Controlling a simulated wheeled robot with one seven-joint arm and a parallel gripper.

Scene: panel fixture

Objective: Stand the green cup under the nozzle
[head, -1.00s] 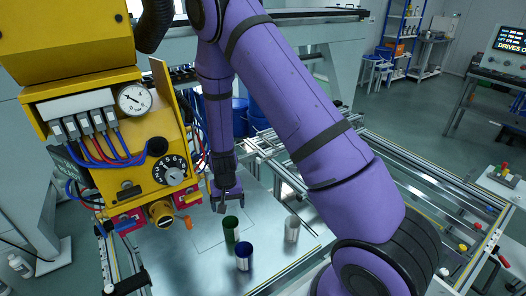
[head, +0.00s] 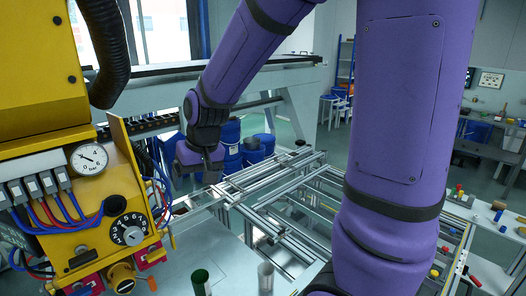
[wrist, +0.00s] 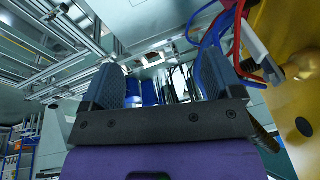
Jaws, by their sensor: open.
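The green cup (head: 200,282) stands at the bottom edge of the head view, its lower part cut off. My gripper (head: 199,170) is well above and behind it in the picture, apart from it. In the wrist view the two dark fingers (wrist: 160,85) are spread with nothing between them. No cup shows in the wrist view.
A white cup (head: 265,277) stands right of the green cup. A dial (head: 130,229), a gauge (head: 89,158) and loose cables are on the panel. Aluminium rails (head: 270,190) and blue barrels (head: 231,145) lie behind. The yellow panel is close on the right in the wrist view.

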